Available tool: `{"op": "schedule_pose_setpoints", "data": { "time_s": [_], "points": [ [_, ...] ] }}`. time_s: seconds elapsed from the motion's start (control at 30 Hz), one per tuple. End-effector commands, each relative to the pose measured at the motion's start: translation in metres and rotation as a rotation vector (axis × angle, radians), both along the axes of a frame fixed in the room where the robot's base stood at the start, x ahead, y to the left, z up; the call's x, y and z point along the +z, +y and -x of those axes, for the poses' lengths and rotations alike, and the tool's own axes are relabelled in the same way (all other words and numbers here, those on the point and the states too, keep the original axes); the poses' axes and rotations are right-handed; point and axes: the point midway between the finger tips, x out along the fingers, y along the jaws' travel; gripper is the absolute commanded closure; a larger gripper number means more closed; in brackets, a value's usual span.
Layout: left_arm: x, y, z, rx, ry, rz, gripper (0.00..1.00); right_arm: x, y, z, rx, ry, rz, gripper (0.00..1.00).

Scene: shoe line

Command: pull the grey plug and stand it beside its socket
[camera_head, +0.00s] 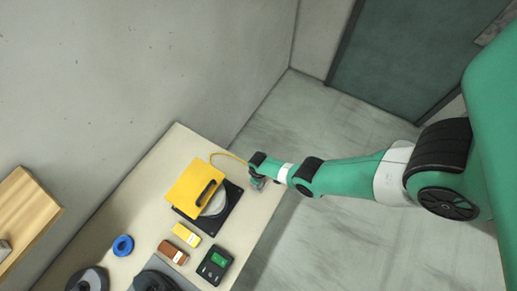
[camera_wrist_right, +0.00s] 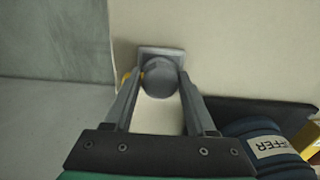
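The grey plug (camera_wrist_right: 160,79) is a round knob seen end-on in the right wrist view, in front of its square grey socket (camera_wrist_right: 160,52). A bit of yellow cable shows beside it. The fingers of my right gripper (camera_wrist_right: 160,82) reach down on both sides of the plug, their tips at its sides. I cannot tell whether they press on it or only stand around it. In the head view my right gripper (camera_head: 257,183) is low at the table's right edge, and the plug is mostly hidden there. My left gripper is in neither view.
A yellow case (camera_head: 193,183) on a black base stands just left of my right gripper, with a yellow cable (camera_head: 228,155) arching behind. A yellow box (camera_head: 186,235), a brown block (camera_head: 173,251), a dark meter (camera_head: 214,265) and a blue ring (camera_head: 123,245) lie nearer.

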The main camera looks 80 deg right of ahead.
Motion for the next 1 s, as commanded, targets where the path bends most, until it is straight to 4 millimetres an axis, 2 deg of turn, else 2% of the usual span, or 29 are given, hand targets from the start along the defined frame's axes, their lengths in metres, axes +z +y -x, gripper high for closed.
{"op": "schedule_pose_setpoints", "data": {
  "time_s": [0.03,0.2,0.27,0.57,1.0],
  "points": [
    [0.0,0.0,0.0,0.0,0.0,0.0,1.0,0.0,0.0,0.0,0.0,0.0,0.0,0.61],
    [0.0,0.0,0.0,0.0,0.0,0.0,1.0,0.0,0.0,0.0,0.0,0.0,0.0,0.91],
    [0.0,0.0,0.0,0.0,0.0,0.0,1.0,0.0,0.0,0.0,0.0,0.0,0.0,1.0],
    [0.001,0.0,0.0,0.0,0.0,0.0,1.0,0.001,0.0,0.0,0.0,0.0,0.0,1.0],
    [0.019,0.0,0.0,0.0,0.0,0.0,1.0,0.019,0.0,0.0,0.0,0.0,0.0,1.0]
  ]
}}
